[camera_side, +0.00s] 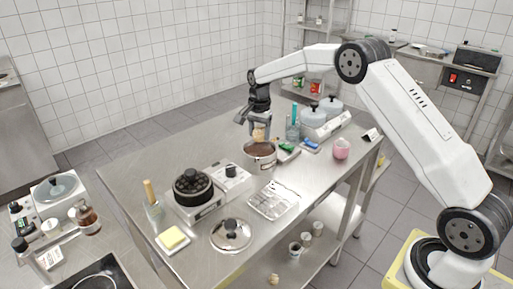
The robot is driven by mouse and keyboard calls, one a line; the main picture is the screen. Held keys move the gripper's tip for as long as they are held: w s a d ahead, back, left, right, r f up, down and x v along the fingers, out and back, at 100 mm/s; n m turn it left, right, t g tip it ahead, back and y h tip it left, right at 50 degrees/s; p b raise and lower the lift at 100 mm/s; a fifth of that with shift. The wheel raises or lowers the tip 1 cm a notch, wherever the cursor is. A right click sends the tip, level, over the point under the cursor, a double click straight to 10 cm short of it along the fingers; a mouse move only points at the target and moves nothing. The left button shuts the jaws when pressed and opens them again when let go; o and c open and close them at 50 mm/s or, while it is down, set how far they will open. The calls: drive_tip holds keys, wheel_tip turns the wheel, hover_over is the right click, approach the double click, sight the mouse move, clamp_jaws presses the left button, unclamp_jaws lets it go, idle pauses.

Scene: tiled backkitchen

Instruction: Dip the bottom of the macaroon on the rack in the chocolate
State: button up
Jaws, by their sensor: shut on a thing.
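My gripper (260,127) points down over the steel table and is shut on the macaroon (259,135), a small tan lump. The pot of chocolate (247,158) stands right below, a steel pot with dark brown chocolate (261,150) inside. The macaroon appears at the far rim of the pot in the picture. I cannot tell whether its bottom touches the chocolate or hangs above it. The wire rack (273,200) lies on the table in front of the pot. No macaroon can be made out on it at this size.
The table's far left is clear.

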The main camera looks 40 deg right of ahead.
sight(259, 155)
drive_tip(key=shift+f, duration=2.7)
drive_tip(key=shift+r, duration=0.15)
drive_tip(key=shift+r, duration=2.85)
drive_tip(key=shift+s+a, duration=0.1)
